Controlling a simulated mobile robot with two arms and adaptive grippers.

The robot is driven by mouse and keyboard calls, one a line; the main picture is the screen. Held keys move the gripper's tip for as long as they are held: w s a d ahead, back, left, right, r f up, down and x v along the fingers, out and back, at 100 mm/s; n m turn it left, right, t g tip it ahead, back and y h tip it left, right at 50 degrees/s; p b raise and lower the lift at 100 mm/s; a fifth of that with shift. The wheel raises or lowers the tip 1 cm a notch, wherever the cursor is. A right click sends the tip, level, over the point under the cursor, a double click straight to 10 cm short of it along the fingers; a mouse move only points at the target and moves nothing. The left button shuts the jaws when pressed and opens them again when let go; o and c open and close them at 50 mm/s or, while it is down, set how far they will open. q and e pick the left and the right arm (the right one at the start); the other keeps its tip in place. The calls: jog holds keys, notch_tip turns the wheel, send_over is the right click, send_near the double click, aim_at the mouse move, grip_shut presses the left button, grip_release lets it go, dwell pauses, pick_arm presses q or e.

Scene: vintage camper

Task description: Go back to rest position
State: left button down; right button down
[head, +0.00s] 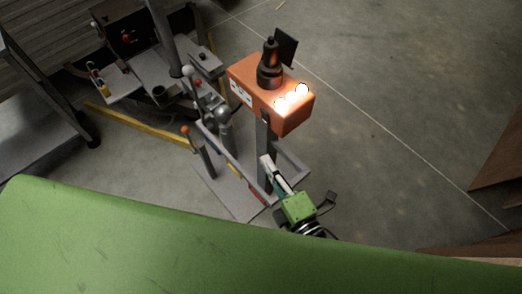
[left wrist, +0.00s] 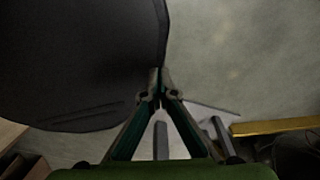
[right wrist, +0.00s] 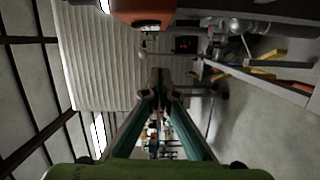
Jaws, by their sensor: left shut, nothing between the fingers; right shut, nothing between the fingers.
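My right gripper (head: 267,162) shows in the head view low of centre, its green body at the lower right and its fingers pointing up and left. In that view it overlaps the post below an orange box; I cannot tell whether they touch. In the right wrist view its fingertips (right wrist: 160,74) meet, with nothing between them. My left gripper is out of the head view. In the left wrist view its fingertips (left wrist: 159,75) are together and empty, in front of the edge of a large dark rounded panel.
The orange box (head: 268,92) with bright lamps stands on a post over a grey base plate (head: 232,198). A machine with a yellow floor bar (head: 140,126) stands at the upper left. Brown panels (head: 500,160) are at the right. Concrete floor (head: 400,110) is clear between.

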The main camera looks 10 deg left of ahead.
pick_arm(q)
jog(key=shift+s+a+f, duration=0.15)
jog(key=shift+s+a, duration=0.25)
jog(key=shift+s, duration=0.3)
pick_arm(e)
jog(key=shift+v, duration=0.8)
jog(key=shift+w+d, duration=0.1)
jog(key=shift+w, duration=0.05)
